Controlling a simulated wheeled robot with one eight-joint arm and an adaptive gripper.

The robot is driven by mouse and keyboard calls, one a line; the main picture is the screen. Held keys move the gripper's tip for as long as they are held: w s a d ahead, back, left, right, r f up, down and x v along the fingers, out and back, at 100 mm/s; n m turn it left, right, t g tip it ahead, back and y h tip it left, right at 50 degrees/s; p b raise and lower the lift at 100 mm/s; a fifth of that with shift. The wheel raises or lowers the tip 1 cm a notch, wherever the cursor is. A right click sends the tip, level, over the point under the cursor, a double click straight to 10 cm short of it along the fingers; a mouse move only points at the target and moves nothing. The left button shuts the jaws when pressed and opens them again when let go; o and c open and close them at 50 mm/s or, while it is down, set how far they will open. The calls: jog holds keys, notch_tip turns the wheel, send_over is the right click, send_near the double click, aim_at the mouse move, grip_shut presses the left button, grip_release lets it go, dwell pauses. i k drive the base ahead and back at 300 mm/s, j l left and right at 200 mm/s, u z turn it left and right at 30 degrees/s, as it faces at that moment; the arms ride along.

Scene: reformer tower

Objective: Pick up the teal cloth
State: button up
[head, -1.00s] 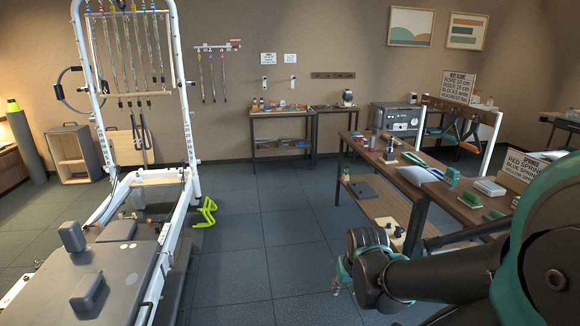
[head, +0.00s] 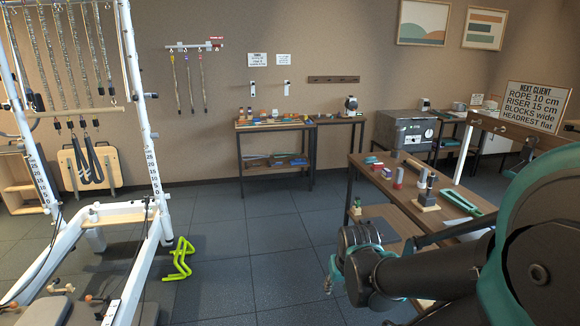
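I cannot clearly make out the teal cloth. A small flat teal-green patch (head: 372,160) lies at the far left end of the wooden bench top on the right; it is too small to tell whether it is cloth. My gripper (head: 331,281) hangs low in front of the bench, at the lower centre right, well apart from that patch. Its teal fingers are small and partly hidden by my dark arm, so their opening is unclear.
The wooden bench (head: 415,190) holds blocks, small bottles and a green tray (head: 461,203). A back table (head: 275,126) stands by the wall. The white reformer tower (head: 150,130) and a lime-green step frame (head: 179,259) are on the left. The floor between (head: 260,225) is clear.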

aim_at(370, 161)
jog(key=i+z, duration=0.1)
jog(key=i, duration=0.5)
jog(key=i+j+z, duration=0.1)
jog(key=i, duration=0.5)
jog(key=i+j+z, duration=0.1)
jog(key=i, duration=0.5)
jog(key=j, duration=0.1)
